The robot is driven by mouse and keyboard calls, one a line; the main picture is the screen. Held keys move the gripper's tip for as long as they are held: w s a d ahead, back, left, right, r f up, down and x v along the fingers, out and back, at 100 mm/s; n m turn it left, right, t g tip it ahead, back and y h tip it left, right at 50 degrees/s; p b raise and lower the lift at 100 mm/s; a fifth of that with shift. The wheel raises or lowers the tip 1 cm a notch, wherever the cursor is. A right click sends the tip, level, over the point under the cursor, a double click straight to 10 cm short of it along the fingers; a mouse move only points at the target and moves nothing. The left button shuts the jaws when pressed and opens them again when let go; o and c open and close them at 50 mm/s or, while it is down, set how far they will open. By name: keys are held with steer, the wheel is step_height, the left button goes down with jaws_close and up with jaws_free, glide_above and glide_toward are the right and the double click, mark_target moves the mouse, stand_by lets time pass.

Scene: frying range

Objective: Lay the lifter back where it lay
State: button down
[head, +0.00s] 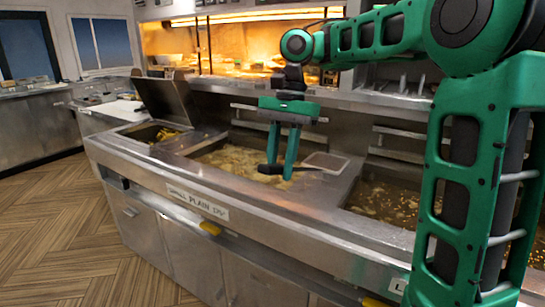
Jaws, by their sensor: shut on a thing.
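The lifter (326,162) has a flat, pale, squarish head and a thin dark handle pointing left. My gripper (280,171) points down over the middle fryer, with its green fingers shut on the handle. The lifter's head sticks out to the right of the fingers, over or near the divider between the middle and right vats. I cannot tell whether it touches the metal or hangs above it. The fingers hide part of the handle.
The middle vat (231,158) and right vat (382,203) hold frying food. A left vat (157,132) has its lid (168,97) raised. A lit warming shelf (240,50) stands behind. Wooden floor (60,230) lies open at left.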

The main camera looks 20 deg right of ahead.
steer(key=shift+w+a+f, duration=0.15)
steer(key=shift+f, duration=0.35)
step_height(320, 180, down, 8)
steer(key=shift+r, duration=0.25)
steer(key=shift+d, duration=0.2)
steer(key=shift+f, duration=0.1)
step_height(320, 180, down, 10)
steer(key=s+a+t+h, duration=0.1)
steer(key=t+h, duration=0.1)
steer(key=h, duration=0.1)
steer(key=shift+s+a+f+t+h, duration=0.15)
steer(key=shift+a+f+t+h, duration=0.15)
steer(key=shift+a, duration=0.1)
stand_by(1.0)
stand_by(0.5)
